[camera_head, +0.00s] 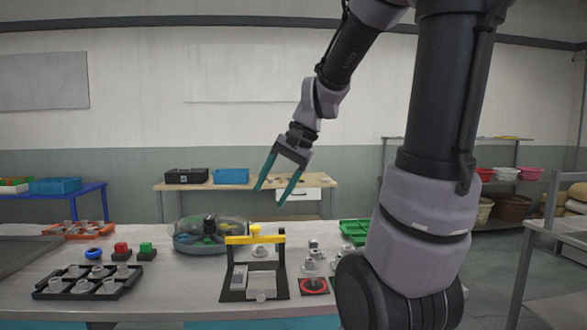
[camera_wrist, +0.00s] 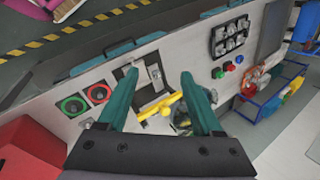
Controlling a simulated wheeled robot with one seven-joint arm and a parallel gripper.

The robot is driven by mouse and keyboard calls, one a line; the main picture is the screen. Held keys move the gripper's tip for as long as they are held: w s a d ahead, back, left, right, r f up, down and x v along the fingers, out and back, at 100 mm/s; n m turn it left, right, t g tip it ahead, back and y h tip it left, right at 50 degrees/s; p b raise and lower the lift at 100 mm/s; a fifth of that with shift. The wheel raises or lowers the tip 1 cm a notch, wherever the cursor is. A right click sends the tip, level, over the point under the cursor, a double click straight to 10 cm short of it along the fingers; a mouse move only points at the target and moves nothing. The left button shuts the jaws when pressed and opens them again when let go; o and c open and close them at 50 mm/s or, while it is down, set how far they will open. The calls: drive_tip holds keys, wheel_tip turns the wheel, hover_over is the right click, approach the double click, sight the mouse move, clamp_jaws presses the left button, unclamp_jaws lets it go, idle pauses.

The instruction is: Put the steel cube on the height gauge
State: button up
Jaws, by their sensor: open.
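My gripper (camera_head: 270,195) is open and empty, high above the workbench, its two teal fingers pointing down. In the wrist view my gripper (camera_wrist: 159,76) has its fingers spread over the bench. A black frame with a yellow crossbar (camera_head: 255,239), which looks like the height gauge, stands at the bench's front middle; its yellow bar (camera_wrist: 158,107) also shows in the wrist view. Grey blocks sit at its base. Several small grey metal parts (camera_head: 313,252) stand to its right. I cannot tell which piece is the steel cube; my arm may hide some of the bench.
A black tray (camera_head: 46,293) of metal parts lies at the left. A round translucent tank (camera_head: 185,242) stands behind the frame. A red round pad (camera_head: 314,286) lies at its right.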

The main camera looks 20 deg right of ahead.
drive_tip(key=s+d+r+n+t+h, duration=0.1)
drive_tip(key=s+r+n+t+h, duration=0.1)
drive_tip(key=s, duration=0.6)
drive_tip(key=shift+d+r+n+t+h, duration=0.4)
drive_tip(key=shift+r+n+t, duration=0.6)
drive_tip(key=shift+r, duration=0.9)
